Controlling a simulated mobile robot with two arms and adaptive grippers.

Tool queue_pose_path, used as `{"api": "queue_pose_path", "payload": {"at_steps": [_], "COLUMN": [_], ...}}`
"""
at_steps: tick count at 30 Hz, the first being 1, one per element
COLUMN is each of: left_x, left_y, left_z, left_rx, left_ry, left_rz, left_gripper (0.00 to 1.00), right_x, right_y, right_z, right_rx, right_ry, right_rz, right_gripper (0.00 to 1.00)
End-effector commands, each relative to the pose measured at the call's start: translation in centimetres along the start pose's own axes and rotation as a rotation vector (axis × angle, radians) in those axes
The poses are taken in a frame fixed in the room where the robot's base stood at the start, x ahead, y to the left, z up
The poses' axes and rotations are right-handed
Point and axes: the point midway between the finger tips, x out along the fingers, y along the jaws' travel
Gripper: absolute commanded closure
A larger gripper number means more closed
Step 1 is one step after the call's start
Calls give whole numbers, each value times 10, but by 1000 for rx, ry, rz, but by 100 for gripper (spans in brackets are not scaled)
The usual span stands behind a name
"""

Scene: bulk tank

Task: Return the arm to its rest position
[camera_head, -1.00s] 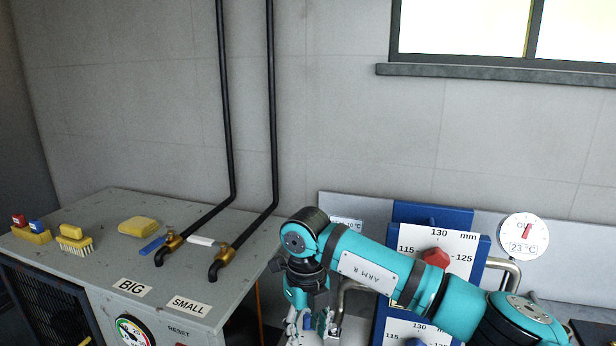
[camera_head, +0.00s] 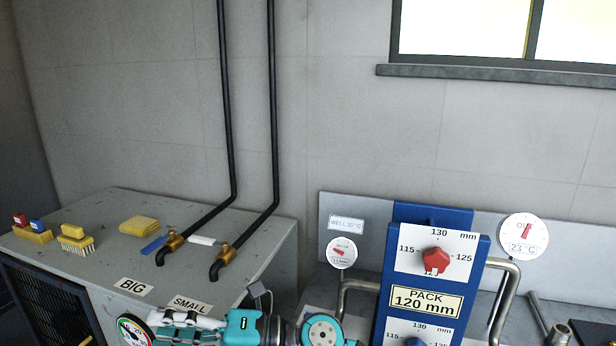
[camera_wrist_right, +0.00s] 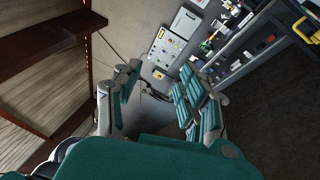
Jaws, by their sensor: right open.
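My right arm, teal and black, lies low along the bottom edge of the head view (camera_head: 320,330). Its gripper (camera_head: 170,324) points left in front of the grey cabinet's front face, and its lower part is cut off by the frame. In the right wrist view the two teal-padded fingers of the gripper (camera_wrist_right: 158,92) stand apart with nothing between them. My left gripper is not in view.
A blue panel with a red knob (camera_head: 434,262) and a "PACK 120 mm" sign stands right. Bent metal pipes (camera_head: 508,285) flank it.

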Motion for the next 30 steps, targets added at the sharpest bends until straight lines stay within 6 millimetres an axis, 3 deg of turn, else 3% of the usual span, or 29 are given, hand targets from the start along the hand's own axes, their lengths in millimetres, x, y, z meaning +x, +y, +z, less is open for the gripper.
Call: {"api": "queue_pose_path", "payload": {"at_steps": [1,3,5,8,11,14,17,21,25,30], "left_x": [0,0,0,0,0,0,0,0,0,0], "left_y": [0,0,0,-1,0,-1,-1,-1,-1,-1], "left_z": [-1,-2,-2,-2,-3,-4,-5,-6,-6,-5], "left_rx": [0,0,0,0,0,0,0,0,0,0], "left_ry": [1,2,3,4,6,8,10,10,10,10], "left_rz": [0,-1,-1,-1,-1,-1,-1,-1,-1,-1], "left_gripper": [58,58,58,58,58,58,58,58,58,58], "right_x": [-16,-53,-94,-165,-230,-288,-336,-384,-404,-417], "right_y": [19,36,36,13,-27,-73,-118,-170,-194,-208], "right_z": [15,44,67,87,86,65,26,-47,-105,-165], "right_rx": [99,236,361,558,750,940,1131,1389,1561,1723], "right_ry": [-157,-392,-593,-891,-1156,-1397,-1614,-1867,-2010,-2123], "right_rz": [149,320,431,542,591,593,554,442,331,200], "right_gripper": [58,58,58,58,58,58,58,58,58,58]}}
